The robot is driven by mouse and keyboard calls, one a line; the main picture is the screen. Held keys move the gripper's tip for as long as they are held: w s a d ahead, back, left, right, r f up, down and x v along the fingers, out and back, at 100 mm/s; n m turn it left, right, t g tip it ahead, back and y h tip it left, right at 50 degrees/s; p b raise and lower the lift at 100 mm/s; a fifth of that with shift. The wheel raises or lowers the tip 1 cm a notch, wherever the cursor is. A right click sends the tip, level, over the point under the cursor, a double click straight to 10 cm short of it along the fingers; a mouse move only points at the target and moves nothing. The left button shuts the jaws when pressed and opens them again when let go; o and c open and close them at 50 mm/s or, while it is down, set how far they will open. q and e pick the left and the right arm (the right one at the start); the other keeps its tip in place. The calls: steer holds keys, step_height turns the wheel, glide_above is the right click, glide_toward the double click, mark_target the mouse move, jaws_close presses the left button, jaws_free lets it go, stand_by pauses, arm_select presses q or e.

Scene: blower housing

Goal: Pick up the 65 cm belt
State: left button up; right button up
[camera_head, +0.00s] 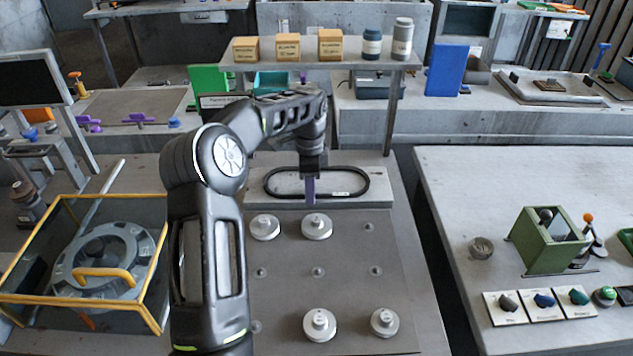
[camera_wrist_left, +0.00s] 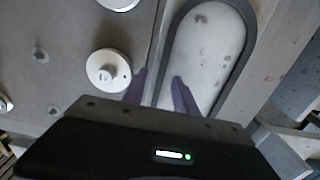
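The belt (camera_head: 367,184) is a black oval loop lying flat on a pale grey block (camera_head: 290,204). A small white label shows on its front run. My left gripper (camera_head: 310,192) points down at the front run and hides a short piece of it. In the left wrist view, the gripper's two purple fingers (camera_wrist_left: 159,77) are apart, one on each side of a strand of the belt (camera_wrist_left: 249,45). The gap between them is visible, so it is open. I cannot tell the exact fingertip height. My right gripper is not in view.
Several round metal pulleys (camera_head: 317,226) stand on the grey plate in front of the block. A shelf (camera_head: 300,66) with boxes and bottles stands behind. A yellow-framed bin (camera_head: 60,198) with a round housing is at left. A second table (camera_head: 450,190) is at right.

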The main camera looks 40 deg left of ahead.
arm_select(q)
steer(key=shift+c, duration=0.5)
jaws_close()
steer(key=shift+r+b, duration=0.35)
steer(key=shift+r, duration=0.5)
steer(key=shift+s+d+r+b, duration=0.15)
steer(key=shift+r+b, duration=0.25)
steer(key=shift+r, duration=0.45)
steer(key=s+d+b, duration=0.2)
steer(key=s+d, duration=0.1)
steer(key=s, duration=0.1)
steer(key=s+d+b, duration=0.1)
steer(key=s+d, duration=0.3)
steer(key=s, duration=0.1)
steer(key=s+d+b, duration=0.2)
steer(key=s+d, duration=0.1)
steer(key=s, duration=0.2)
steer(key=shift+d+b, duration=0.25)
steer(key=shift+b, duration=0.05)
steer(key=shift+r, duration=0.1)
